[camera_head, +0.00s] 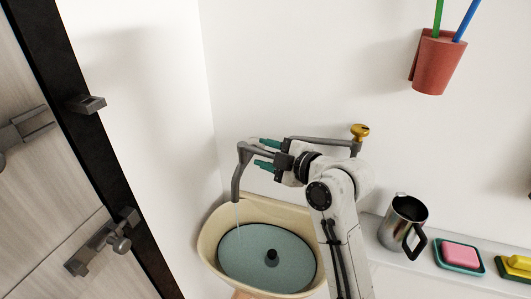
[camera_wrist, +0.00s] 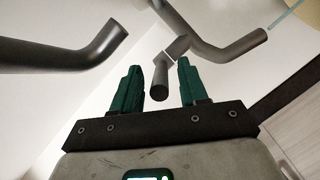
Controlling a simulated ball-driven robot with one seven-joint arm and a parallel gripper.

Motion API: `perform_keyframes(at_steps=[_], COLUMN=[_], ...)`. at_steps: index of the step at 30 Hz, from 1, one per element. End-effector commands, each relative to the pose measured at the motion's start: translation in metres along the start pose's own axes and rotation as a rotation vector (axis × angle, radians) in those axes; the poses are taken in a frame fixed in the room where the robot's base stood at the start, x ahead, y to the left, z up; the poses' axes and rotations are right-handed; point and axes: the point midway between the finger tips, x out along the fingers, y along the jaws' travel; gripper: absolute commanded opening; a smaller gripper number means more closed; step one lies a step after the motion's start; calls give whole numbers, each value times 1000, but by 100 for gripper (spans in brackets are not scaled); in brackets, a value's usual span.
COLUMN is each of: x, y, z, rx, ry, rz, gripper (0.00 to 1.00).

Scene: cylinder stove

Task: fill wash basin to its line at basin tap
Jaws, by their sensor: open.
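The cream wash basin (camera_head: 208,240) holds blue-grey water (camera_head: 245,262) in the head view. I cannot make out a fill line. The grey basin tap (camera_head: 238,180) curves over its left side. A thin stream falls from the spout, and it also shows in the wrist view (camera_wrist: 287,14) at the tap's end (camera_wrist: 245,45). My gripper (camera_head: 266,153) is beside the tap above the basin. In the wrist view my gripper (camera_wrist: 158,72) is open, its teal fingers on either side of a short dark rod (camera_wrist: 160,82), apparently the tap's lever. Whether they touch it is unclear.
A yellow-topped fitting (camera_head: 360,131) is behind my arm. A steel mug (camera_head: 400,222), a pink soap in a dish (camera_head: 461,254) and a yellow sponge (camera_head: 519,262) stand on the right ledge. A latched door is at left.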

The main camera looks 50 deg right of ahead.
Motion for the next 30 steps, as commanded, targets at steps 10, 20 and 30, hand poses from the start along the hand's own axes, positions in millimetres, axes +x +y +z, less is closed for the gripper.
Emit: perform_keyframes(at_steps=[10, 20, 30], x=[7, 7, 6], y=[-1, -1, -1], z=[0, 0, 0], rx=[0, 0, -1], ry=[0, 0, 0], rz=[0, 0, 0], gripper=[43, 16, 0])
